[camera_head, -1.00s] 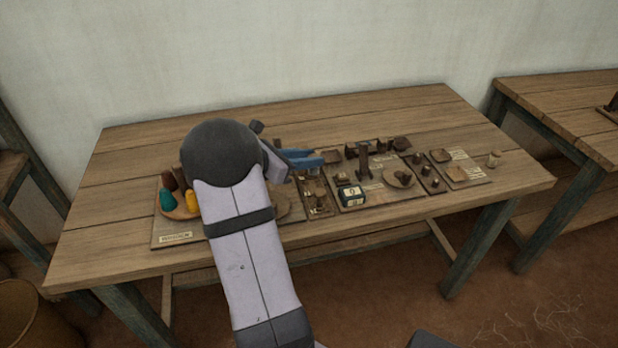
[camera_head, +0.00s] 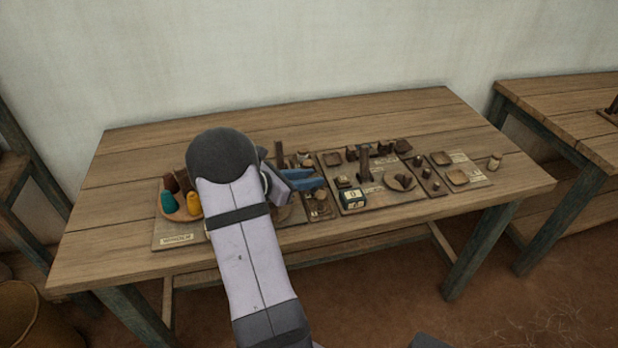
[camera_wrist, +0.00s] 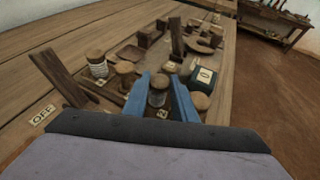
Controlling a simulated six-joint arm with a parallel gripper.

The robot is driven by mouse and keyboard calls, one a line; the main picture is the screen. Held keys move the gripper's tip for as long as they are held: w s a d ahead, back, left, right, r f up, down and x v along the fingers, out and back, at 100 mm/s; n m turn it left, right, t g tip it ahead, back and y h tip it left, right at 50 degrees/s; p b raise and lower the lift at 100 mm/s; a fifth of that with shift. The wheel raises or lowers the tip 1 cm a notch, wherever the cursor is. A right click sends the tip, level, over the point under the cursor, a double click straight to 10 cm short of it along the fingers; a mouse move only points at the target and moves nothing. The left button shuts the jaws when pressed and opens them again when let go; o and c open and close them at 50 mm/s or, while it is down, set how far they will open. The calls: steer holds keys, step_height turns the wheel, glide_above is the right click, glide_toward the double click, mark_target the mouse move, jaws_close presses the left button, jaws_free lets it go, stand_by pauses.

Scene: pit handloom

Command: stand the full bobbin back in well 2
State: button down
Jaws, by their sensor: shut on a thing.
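In the wrist view the blue fingers (camera_wrist: 160,95) are closed on a bobbin (camera_wrist: 158,83) with a round brown top and a greyish body. It looks upright. Its lower end is hidden, so I cannot tell whether it sits in a well. A bobbin wound with pale thread (camera_wrist: 97,66) stands farther left, apart from the fingers.
Brown-topped pieces stand close to the fingers, one at left (camera_wrist: 124,68) and one at right (camera_wrist: 200,101). A dark counter box (camera_wrist: 203,79) is beyond at right. A tall dark wooden post (camera_wrist: 58,78) rises at left by an OFF label (camera_wrist: 42,115). Coloured cones (camera_head: 167,201) are left.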

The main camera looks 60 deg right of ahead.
steer(key=shift+f, duration=0.2)
steer(key=c, duration=1.5)
jaws_free()
steer(key=shift+o, duration=0.2)
steer(key=shift+r, duration=0.1)
steer(key=shift+r, duration=0.1)
steer(key=b+v, duration=0.1)
steer(key=v, duration=1.1)
steer(key=shift+r, duration=0.15)
